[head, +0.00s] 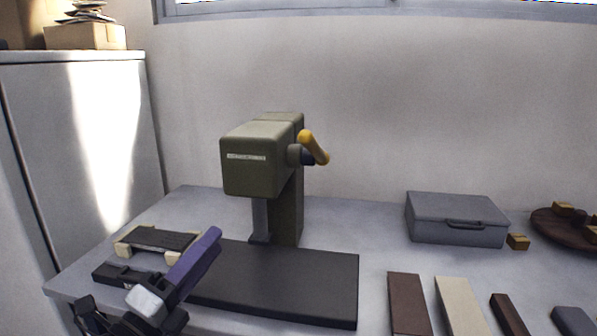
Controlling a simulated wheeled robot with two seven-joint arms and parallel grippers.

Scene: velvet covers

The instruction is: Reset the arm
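My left gripper (156,303) is at the lower left, over the table's front left part. A long purple bar (193,262) extends up and to the right from it; I cannot tell whether this is held or part of the gripper. The finger gap is not clear. An olive-green press (258,158) with a yellow-ended lever (314,148) on its right side stands behind, apart from the gripper. The lever's yellow grip slants down to the right. My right gripper is not in view.
A dark flat board (290,285) lies in front of the press. A small cream-ended stand (158,240) is behind my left gripper. A grey case (456,218), a round brown tray (556,232) and several flat pieces, including a cream one (459,306), lie right.

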